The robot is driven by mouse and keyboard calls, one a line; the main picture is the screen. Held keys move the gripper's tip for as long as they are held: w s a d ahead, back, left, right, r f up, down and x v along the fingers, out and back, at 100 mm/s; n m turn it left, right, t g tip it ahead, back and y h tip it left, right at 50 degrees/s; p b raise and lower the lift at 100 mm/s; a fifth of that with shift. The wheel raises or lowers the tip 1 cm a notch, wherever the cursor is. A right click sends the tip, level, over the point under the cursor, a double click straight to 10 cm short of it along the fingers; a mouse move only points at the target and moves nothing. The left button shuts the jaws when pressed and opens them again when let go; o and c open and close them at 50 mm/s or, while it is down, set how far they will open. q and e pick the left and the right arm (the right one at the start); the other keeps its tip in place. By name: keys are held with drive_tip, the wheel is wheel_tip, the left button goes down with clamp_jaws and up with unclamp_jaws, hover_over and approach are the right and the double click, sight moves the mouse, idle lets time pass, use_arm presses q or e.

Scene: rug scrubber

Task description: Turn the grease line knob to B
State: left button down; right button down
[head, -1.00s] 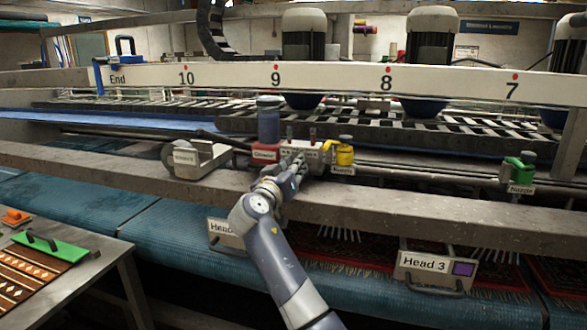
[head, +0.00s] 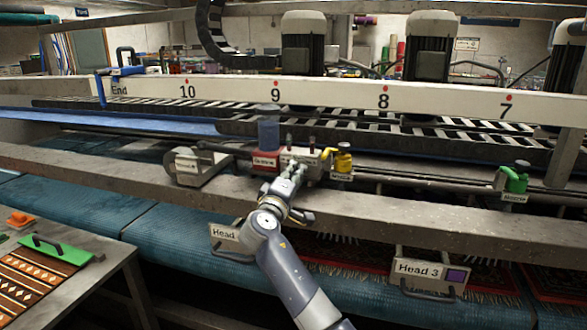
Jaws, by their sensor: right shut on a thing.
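The grease line block (head: 312,165) is a small grey manifold on the concrete-coloured beam, with two short upright fittings on top. It stands between a red box with a blue cylinder (head: 268,133) and a yellow nozzle valve (head: 343,160). My right gripper (head: 294,172) reaches up to the block's front face and is shut on a small part there, seemingly the grease line knob. The fingers hide the knob, and its setting and the letters around it are too small to read. My left gripper is not in view.
A green nozzle valve (head: 515,178) is far right on the pipe. Head 3 (head: 428,275) hangs below the beam (head: 420,207).

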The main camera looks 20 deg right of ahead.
drive_tip(key=n+p, duration=0.1)
drive_tip(key=n, duration=0.1)
drive_tip(key=n+p, duration=0.2)
drive_tip(key=shift+d+r, duration=0.15)
drive_tip(key=shift+r, duration=0.15)
drive_tip(key=shift+f+n+y+p, duration=0.1)
drive_tip(key=shift+n+y+p, duration=0.2)
drive_tip(key=shift+n+p, duration=0.4)
drive_tip(key=shift+n, duration=0.3)
drive_tip(key=c, duration=1.6)
unclamp_jaws()
drive_tip(key=shift+o, duration=1.2)
drive_tip(key=shift+f, duration=0.2)
